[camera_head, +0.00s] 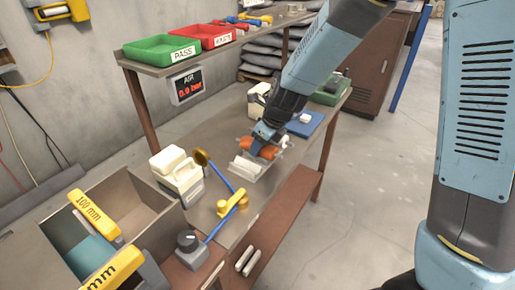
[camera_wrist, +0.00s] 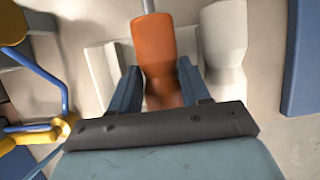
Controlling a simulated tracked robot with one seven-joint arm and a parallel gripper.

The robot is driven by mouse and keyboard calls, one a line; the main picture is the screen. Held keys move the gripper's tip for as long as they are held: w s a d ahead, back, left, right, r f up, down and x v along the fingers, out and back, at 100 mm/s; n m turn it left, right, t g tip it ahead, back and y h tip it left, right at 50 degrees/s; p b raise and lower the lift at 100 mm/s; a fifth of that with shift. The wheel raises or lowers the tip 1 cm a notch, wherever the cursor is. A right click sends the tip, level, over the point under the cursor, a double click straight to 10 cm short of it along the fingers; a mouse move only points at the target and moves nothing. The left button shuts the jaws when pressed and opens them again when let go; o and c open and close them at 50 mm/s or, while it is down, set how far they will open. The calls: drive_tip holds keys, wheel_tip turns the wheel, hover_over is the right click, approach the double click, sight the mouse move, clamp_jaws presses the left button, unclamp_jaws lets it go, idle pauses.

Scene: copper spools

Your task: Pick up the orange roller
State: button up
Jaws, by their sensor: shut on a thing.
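The orange roller (camera_wrist: 153,45) is between the two fingers of my gripper (camera_wrist: 158,88) in the wrist view, with a thin metal shaft at its far end. The gripper is shut on it. In the head view the orange roller (camera_head: 266,151) shows just below my gripper (camera_head: 262,140), over a white block-like holder (camera_head: 246,168) on the bench. I cannot tell whether the roller still touches the holder. The roller's near end is partly hidden by the gripper in the wrist view.
A pale roller-shaped thing (camera_wrist: 224,45) lies right beside the orange roller. A blue mat (camera_head: 307,124) is behind it on the bench. A yellow and blue tool (camera_head: 232,203), white container (camera_head: 178,173) and open metal bin (camera_head: 140,225) stand nearer. A shelf with green and red trays (camera_head: 160,48) is above.

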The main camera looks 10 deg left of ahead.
drive_tip(key=shift+w, duration=0.1)
drive_tip(key=shift+c, duration=0.5)
drive_tip(key=shift+r, duration=0.25)
drive_tip(key=r, duration=0.3)
drive_tip(key=shift+s+r, duration=0.2)
drive_tip(key=shift+s, duration=0.15)
drive_tip(key=s+d+r, duration=0.1)
drive_tip(key=s+r, duration=0.8)
drive_tip(key=s, duration=0.4)
drive_tip(key=shift+s+d, duration=0.15)
drive_tip(key=shift+d, duration=0.2)
